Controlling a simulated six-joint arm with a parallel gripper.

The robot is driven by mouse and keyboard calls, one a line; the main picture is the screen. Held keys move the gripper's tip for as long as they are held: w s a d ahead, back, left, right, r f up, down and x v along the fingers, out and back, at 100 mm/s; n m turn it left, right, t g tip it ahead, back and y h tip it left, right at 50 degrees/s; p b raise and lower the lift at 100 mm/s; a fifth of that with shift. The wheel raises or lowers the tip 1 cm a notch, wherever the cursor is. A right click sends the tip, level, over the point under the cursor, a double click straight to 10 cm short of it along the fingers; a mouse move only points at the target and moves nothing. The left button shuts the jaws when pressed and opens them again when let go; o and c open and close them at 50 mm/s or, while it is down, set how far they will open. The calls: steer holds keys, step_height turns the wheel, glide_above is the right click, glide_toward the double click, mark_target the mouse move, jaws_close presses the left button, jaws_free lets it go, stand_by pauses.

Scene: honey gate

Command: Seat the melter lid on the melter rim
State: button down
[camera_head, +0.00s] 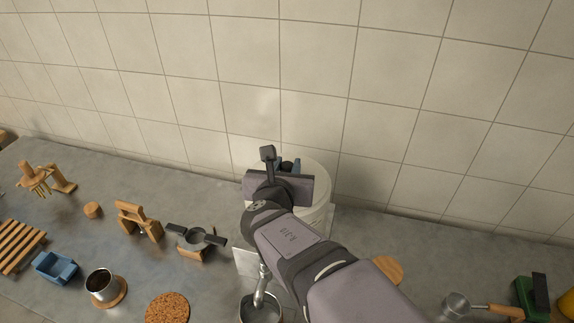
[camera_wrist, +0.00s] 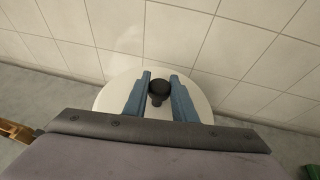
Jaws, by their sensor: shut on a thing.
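The white melter (camera_head: 322,212) stands near the tiled wall, largely behind my arm in the head view. The pale round melter lid (camera_head: 313,172) shows at its top. In the wrist view the lid (camera_wrist: 113,96) is a white disc with a dark round knob (camera_wrist: 158,88) at its middle. My gripper (camera_wrist: 160,76) has its two blue fingers on either side of the knob and is shut on it. In the head view my gripper (camera_head: 288,165) is over the melter, mostly hidden by my wrist. I cannot tell whether the lid touches the rim all round.
Left of my arm are a metal clamp-like holder (camera_head: 195,240), a wooden stand (camera_head: 138,220), a metal cup (camera_head: 103,285), a blue tray (camera_head: 55,267) and a cork mat (camera_head: 167,308). A metal pot (camera_head: 260,309) is close below my arm. A ladle (camera_head: 457,305) lies right. The tiled wall is close behind.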

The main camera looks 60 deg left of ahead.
steer(key=shift+f+b, duration=0.5)
steer(key=shift+b, duration=0.05)
stand_by(1.3)
steer(key=c, duration=1.6)
jaws_free()
steer(key=shift+s+d+r, duration=0.15)
steer(key=shift+d+r, duration=0.05)
steer(key=shift+s+d+r, duration=0.15)
steer(key=shift+s+d, duration=0.05)
steer(key=shift+v, duration=1.2)
steer(key=shift+o, duration=0.2)
steer(key=o, duration=0.5)
